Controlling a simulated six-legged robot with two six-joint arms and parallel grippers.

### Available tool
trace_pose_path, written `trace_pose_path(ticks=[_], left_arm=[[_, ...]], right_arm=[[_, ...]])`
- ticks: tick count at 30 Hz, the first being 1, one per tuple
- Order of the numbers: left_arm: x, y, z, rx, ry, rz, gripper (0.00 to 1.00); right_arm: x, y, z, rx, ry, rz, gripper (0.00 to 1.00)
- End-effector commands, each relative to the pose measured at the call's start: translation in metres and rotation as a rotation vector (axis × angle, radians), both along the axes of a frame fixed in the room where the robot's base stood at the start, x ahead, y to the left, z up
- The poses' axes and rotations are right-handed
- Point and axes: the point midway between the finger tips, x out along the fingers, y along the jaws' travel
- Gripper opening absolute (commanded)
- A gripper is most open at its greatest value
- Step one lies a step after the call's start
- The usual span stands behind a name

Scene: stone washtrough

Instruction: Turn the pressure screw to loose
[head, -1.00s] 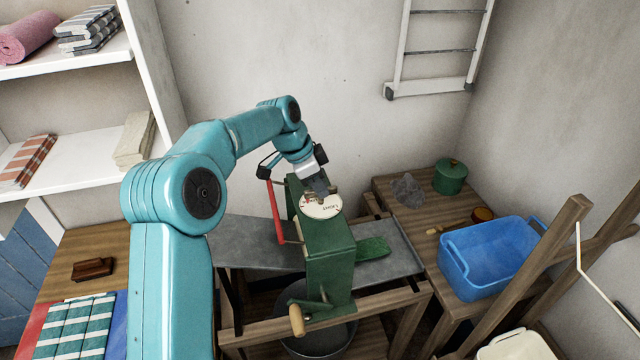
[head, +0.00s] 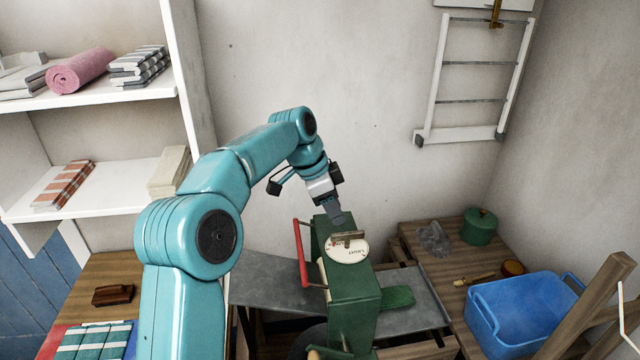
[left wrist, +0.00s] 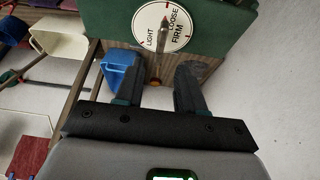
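The pressure screw (head: 347,237) is a small grey bar handle over a round white dial (head: 351,252) on top of the green mangle (head: 352,300). In the left wrist view the dial (left wrist: 181,43) reads LIGHT, LOOSE and FIRM. There the screw's bar (left wrist: 161,38) has a reddish pointed end directed up the picture, between the words LIGHT and LOOSE. My left gripper (head: 337,218) is just above and behind the screw, pointing down. In the left wrist view its two dark fingers (left wrist: 160,75) are apart with nothing gripped. My right gripper is not in view.
A red lever (head: 301,254) stands at the mangle's left side. A blue tub (head: 520,318), a green lidded pot (head: 479,227) and a grey lump (head: 433,240) are on the wooden table at right. Shelves with folded cloths (head: 137,66) are at left. A white rack (head: 437,90) hangs on the wall.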

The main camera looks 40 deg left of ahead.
Motion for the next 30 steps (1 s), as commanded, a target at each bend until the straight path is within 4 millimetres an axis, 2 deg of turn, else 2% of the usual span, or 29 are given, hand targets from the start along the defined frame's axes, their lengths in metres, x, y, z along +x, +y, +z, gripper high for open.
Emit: trace_pose_path(ticks=[3, 6, 12, 17, 30], left_arm=[[-0.009, 0.009, 0.031, 0.001, -0.004, 0.002, 0.38], [-0.016, 0.015, 0.053, 0.001, -0.002, 0.002, 0.38], [-0.026, 0.023, 0.081, 0.000, 0.000, 0.001, 0.38], [-0.028, 0.025, 0.087, -0.001, 0.001, 0.000, 0.38], [-0.029, 0.025, 0.087, 0.000, 0.001, 0.000, 0.38]], right_arm=[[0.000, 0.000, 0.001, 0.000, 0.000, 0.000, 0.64], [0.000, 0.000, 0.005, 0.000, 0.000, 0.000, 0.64], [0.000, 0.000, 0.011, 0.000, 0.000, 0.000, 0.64], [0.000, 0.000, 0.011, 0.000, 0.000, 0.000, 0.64], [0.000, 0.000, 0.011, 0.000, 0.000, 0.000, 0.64]])
